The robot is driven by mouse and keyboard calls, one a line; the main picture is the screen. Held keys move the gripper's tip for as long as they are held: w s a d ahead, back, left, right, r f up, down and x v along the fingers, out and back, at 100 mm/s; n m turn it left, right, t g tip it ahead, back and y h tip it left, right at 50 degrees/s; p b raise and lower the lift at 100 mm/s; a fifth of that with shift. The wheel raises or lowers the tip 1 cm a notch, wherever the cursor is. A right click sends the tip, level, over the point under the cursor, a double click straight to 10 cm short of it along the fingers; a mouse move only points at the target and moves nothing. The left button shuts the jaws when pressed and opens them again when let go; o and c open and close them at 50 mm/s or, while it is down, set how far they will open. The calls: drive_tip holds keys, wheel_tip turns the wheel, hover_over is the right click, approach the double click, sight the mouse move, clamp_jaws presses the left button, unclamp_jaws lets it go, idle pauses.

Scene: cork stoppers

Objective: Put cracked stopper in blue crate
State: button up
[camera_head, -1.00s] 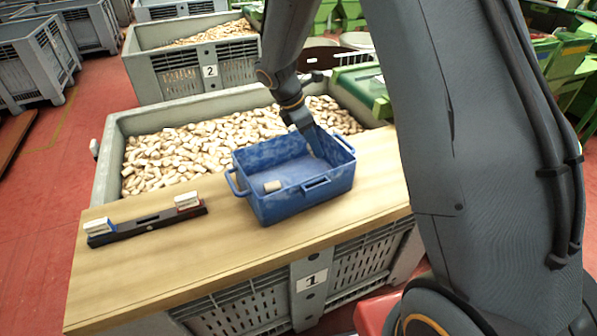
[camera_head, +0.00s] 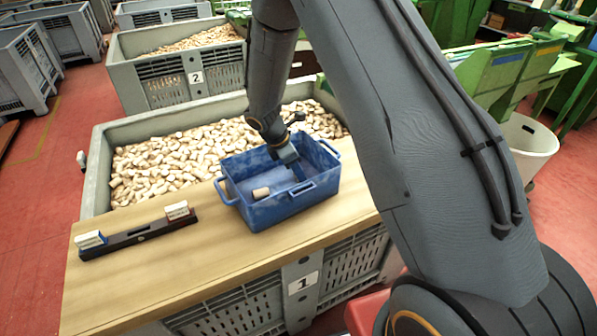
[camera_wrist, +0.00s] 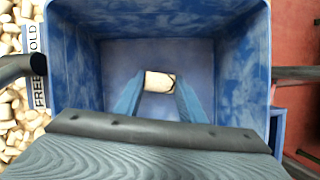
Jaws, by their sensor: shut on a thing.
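The blue crate (camera_head: 262,217) stands on a wooden board, and its walls fill much of the wrist view (camera_wrist: 75,60). My gripper (camera_head: 298,174) reaches down into the crate. In the wrist view its two blue fingers (camera_wrist: 160,88) are shut on a pale cork stopper (camera_wrist: 158,80), with a dark mark at its right end that may be a crack. The held stopper cannot be made out in the head view. Another cork stopper (camera_head: 261,193) lies on the crate floor near the front left corner.
Behind is a grey bin (camera_head: 98,165) full of corks.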

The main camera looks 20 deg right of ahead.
drive_tip(key=shift+f, duration=0.1)
drive_tip(key=o, duration=1)
drive_tip(key=w+b+v, duration=0.1)
drive_tip(key=b+v, duration=0.2)
drive_tip(key=v, duration=0.8)
drive_tip(key=s+d+r+m+y, duration=0.2)
drive_tip(key=s+m, duration=0.7)
drive_tip(key=s, duration=0.3)
drive_tip(key=s+d+r+m+y, duration=0.2)
drive_tip(key=s+m, duration=0.8)
drive_tip(key=s, duration=0.2)
drive_tip(key=shift+d+t+y, duration=0.3)
